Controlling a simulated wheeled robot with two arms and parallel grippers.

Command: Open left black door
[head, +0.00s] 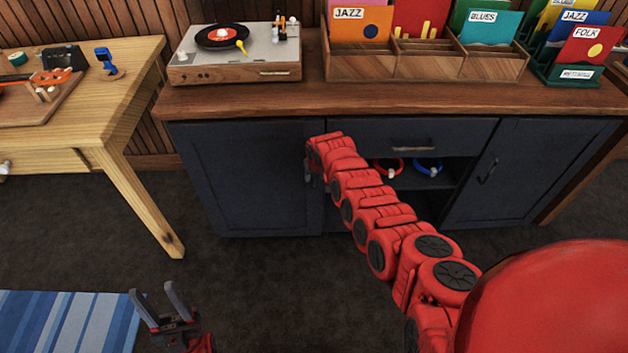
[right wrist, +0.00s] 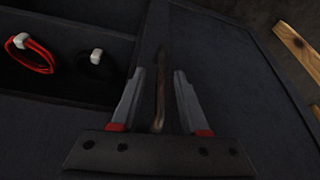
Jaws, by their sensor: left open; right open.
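The left black door (head: 250,175) of the cabinet looks shut in the head view; it fills the middle and right of the right wrist view (right wrist: 235,85). My right gripper (head: 311,180) is at the door's right edge. In the right wrist view, its two fingers (right wrist: 159,78) are open, one on each side of the door's thin metal handle (right wrist: 160,95). I cannot tell whether they touch it. In the head view the handle is mostly hidden by my right arm. My left gripper (head: 161,302) is open and empty, low at the left, away from the cabinet.
The open shelf beside the door holds a red band (head: 388,170) and a blue band (head: 429,168). A turntable (head: 236,50) and record crates (head: 425,60) stand on the cabinet top. A wooden table (head: 110,110) stands left of the door. The floor before the door is clear.

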